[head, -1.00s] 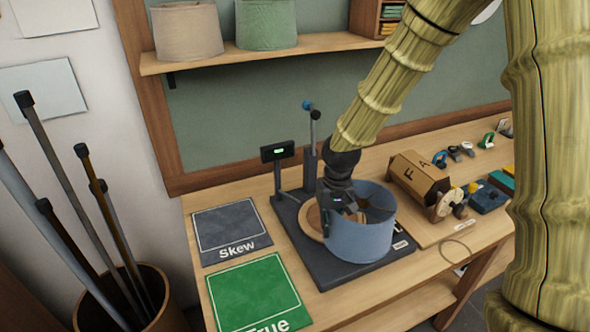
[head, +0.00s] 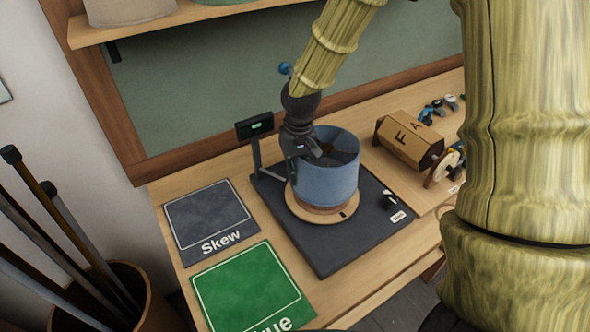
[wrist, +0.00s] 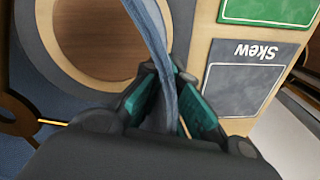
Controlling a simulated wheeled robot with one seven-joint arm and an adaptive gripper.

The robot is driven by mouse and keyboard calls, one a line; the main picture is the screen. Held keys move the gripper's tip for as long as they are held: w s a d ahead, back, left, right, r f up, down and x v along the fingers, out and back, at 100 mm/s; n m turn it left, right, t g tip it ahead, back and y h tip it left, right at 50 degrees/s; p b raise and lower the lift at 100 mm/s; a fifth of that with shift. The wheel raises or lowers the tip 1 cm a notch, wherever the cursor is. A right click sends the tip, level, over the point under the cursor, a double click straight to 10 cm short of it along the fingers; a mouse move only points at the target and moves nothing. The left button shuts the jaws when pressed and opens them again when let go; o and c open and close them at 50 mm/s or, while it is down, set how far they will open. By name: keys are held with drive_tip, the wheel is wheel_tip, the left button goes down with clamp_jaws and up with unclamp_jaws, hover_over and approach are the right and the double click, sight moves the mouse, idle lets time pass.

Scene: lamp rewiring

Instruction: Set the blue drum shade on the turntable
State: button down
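The blue drum shade (head: 328,182) is upright over the round wooden turntable (head: 322,214), which shows around its lower edge in the head view. I cannot tell whether its bottom rim touches the turntable or hangs just above it. My gripper (head: 308,152) is at the shade's upper left rim. In the wrist view, the teal finger pads of my gripper (wrist: 178,92) are on both sides of the shade's wall (wrist: 155,30), pinching it. The turntable's wooden disc (wrist: 95,35) shows beyond the wall. The shade hides most of the turntable's top in the head view.
The turntable stands on a dark base (head: 335,258) with a small display (head: 255,126) behind. Left of it lie a grey "Skew" mat (head: 207,215) and a green "True" mat (head: 245,285). A wooden spool stand (head: 410,143) is close on the right. A bin of rods (head: 130,290) stands lower left.

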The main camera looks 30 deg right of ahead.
drive_tip(key=shift+w+f+b, duration=0.2)
drive_tip(key=shift+f+b, duration=0.1)
drive_tip(key=shift+f, duration=0.25)
drive_tip(key=shift+w+f+b, duration=0.15)
drive_tip(key=shift+f+b, duration=0.15)
drive_tip(key=shift+f, duration=0.25)
drive_tip(key=shift+s+f+b, duration=0.4)
drive_tip(key=shift+b, duration=0.15)
drive_tip(key=shift+w+f, duration=0.2)
drive_tip(key=shift+f, duration=0.65)
drive_tip(key=shift+s+f, duration=0.1)
drive_tip(key=shift+p, duration=0.35)
drive_tip(key=shift+f, duration=0.3)
idle(0.6)
drive_tip(key=c, duration=2.2)
unclamp_jaws()
drive_tip(key=o, duration=1.1)
